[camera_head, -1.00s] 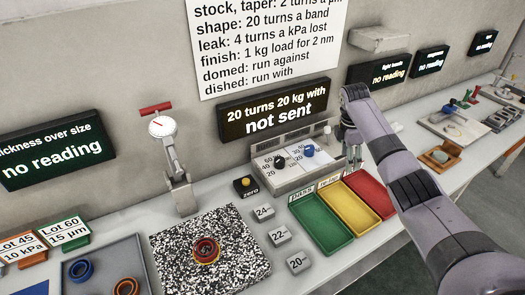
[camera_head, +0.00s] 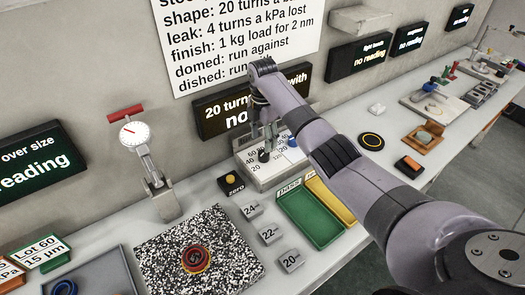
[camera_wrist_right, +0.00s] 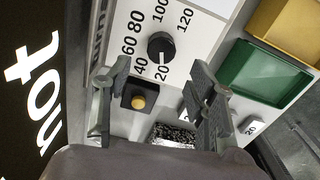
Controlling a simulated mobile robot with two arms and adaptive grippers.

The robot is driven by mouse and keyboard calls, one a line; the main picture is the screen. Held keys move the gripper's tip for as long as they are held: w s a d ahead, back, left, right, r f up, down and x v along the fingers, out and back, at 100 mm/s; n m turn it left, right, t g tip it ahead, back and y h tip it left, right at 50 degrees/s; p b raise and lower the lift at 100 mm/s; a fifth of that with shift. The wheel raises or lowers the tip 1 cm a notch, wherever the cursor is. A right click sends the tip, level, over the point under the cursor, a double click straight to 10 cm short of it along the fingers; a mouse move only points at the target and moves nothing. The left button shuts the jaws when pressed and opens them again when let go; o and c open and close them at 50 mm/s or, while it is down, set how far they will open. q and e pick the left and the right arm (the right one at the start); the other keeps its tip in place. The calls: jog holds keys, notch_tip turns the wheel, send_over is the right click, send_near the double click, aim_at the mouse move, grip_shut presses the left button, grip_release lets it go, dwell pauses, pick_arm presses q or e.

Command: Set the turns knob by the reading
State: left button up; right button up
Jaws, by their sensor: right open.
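The control box (camera_head: 250,174) has a black knob (camera_head: 264,155) and a blue knob (camera_head: 293,142). My right gripper (camera_head: 264,137) is open above the black knob. In the right wrist view the black knob (camera_wrist_right: 160,46) sits beyond the open fingers (camera_wrist_right: 158,102), apart from them. Its scale runs from 20 to 120, and its white mark points towards 20. The display (camera_head: 222,118) above the box is partly hidden by my arm; "20 turns" and "with" show. The dial gauge (camera_head: 134,133) stands to the left on its post. My left gripper is not in view.
A yellow zero button (camera_head: 231,179) and several weights (camera_head: 270,233) lie near the box. A green tray (camera_head: 308,216) and a yellow tray (camera_head: 330,200) stand beside it. Coloured rings (camera_head: 196,259) rest on a speckled plate (camera_head: 160,265).

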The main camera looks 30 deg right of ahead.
aim_at(263, 153)
notch_tip(263, 153, down, 6)
jog(key=shift+s, duration=0.1)
jog(key=shift+f, duration=0.5)
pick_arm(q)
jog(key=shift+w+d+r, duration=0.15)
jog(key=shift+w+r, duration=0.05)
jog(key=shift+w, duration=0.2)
pick_arm(e)
jog(key=shift+c, duration=0.4)
jog(key=c, duration=1.1)
jog(key=shift+o, duration=0.2)
